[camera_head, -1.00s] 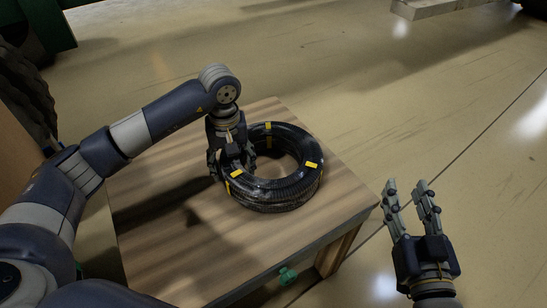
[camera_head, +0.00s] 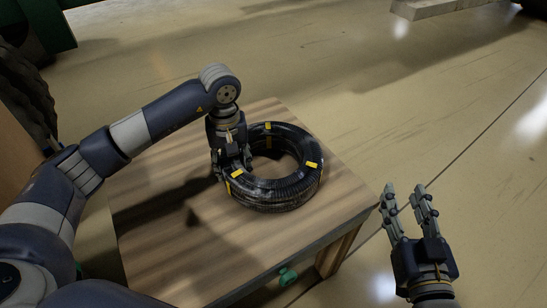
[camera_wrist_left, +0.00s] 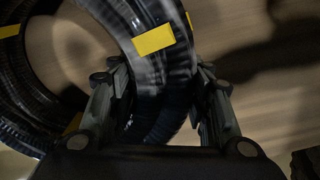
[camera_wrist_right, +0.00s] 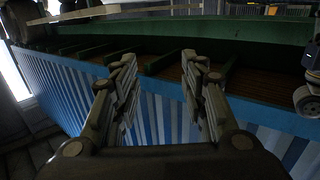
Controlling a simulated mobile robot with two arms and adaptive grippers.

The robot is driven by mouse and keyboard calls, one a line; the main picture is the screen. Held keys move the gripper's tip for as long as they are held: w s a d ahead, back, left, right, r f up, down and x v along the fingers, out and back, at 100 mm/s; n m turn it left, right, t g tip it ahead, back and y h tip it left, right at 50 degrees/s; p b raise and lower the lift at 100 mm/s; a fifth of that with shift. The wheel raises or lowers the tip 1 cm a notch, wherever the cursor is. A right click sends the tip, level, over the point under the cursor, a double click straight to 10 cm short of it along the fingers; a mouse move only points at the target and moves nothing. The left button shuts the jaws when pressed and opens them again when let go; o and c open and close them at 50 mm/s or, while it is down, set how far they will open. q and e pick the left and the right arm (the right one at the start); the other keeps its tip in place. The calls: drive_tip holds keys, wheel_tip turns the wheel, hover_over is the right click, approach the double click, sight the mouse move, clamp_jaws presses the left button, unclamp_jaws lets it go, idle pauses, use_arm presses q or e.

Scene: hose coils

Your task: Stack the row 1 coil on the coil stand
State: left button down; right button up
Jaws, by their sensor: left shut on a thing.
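A black hose coil (camera_head: 294,187) with yellow tape bands lies flat on a wooden table (camera_head: 178,262). My left gripper (camera_head: 232,170) reaches down at the coil's left side and is shut on its ring. In the left wrist view the two fingers stand on either side of the coil's wall (camera_wrist_left: 150,75), by a yellow band. The fingertips are partly hidden by the coil. My right gripper (camera_head: 409,197) is open and empty, off the table's right side; its parted fingers also show in the right wrist view (camera_wrist_right: 160,75). I cannot pick out a coil stand with certainty.
Bare floor (camera_head: 440,120) lies to the right and behind. A dark green structure (camera_head: 45,28) is at the back left. A blue-and-white striped side with green bars (camera_wrist_right: 165,118) fills the right wrist view.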

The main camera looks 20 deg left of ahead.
sight(232, 159)
use_arm(q)
drive_tip(key=shift+w+r, duration=0.1)
drive_tip(key=shift+r, duration=0.5)
use_arm(e)
drive_tip(key=shift+s+d+f+g, duration=0.1)
drive_tip(key=shift+d+f+g, duration=0.15)
drive_tip(key=shift+f+g, duration=0.55)
use_arm(q)
drive_tip(key=shift+r+p, duration=0.2)
drive_tip(key=shift+p, duration=0.15)
use_arm(e)
drive_tip(key=shift+s+f, duration=0.15)
drive_tip(key=shift+f, duration=0.35)
use_arm(q)
drive_tip(key=shift+r, duration=0.4)
drive_tip(key=shift+r+p, duration=0.5)
drive_tip(key=shift+p, duration=0.05)
drive_tip(key=shift+r, duration=0.4)
drive_tip(key=shift+r+p, duration=0.75)
drive_tip(key=shift+r, duration=0.05)
drive_tip(key=shift+r+p, duration=0.3)
drive_tip(key=shift+r, duration=0.45)
use_arm(e)
drive_tip(key=s+d+f+g+h, duration=0.3)
drive_tip(key=s+d+f+g, duration=0.2)
drive_tip(key=s+f+g, duration=0.4)
drive_tip(key=shift+s+f, duration=1.45)
drive_tip(key=shift+f, duration=0.3)
